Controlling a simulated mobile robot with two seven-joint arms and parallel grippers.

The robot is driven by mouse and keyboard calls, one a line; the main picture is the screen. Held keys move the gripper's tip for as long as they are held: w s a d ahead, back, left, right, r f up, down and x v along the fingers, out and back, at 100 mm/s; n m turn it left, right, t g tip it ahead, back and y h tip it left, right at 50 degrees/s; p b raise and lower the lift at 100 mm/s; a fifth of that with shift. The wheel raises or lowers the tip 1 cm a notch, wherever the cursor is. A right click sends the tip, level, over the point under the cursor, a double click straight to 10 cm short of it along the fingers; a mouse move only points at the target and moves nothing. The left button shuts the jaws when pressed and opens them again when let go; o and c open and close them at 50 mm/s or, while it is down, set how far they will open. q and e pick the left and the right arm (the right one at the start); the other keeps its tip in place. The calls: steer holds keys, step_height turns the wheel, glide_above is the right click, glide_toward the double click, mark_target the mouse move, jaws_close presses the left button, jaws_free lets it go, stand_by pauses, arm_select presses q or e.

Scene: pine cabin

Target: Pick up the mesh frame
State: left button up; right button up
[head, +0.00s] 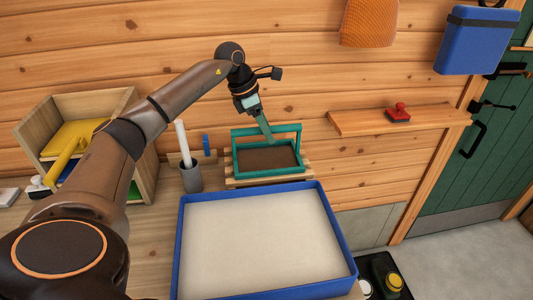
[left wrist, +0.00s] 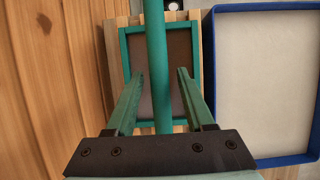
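The mesh frame (head: 272,173) is a teal rectangle with a brown mesh and a raised bar handle along its top. It rests on a slatted wooden stand (head: 240,182) against the wall, behind the blue tray. My left gripper (head: 268,137) is above it, pointing down at the handle. In the left wrist view, my left gripper (left wrist: 160,78) is open, with one finger on each side of the teal handle bar (left wrist: 157,60). Gaps show between the bar and both fingers. My right gripper is in neither view.
A wide blue-rimmed tray (head: 180,245) with a pale bed stands in front of the mesh frame. A grey cup (head: 191,178) with a white stick stands left of it. A wooden cubby (head: 145,165) is further left. A wall shelf (head: 440,120) holds a red stamp-like object (head: 398,114).

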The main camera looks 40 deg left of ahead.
arm_select(q)
jaws_close()
stand_by(1.1)
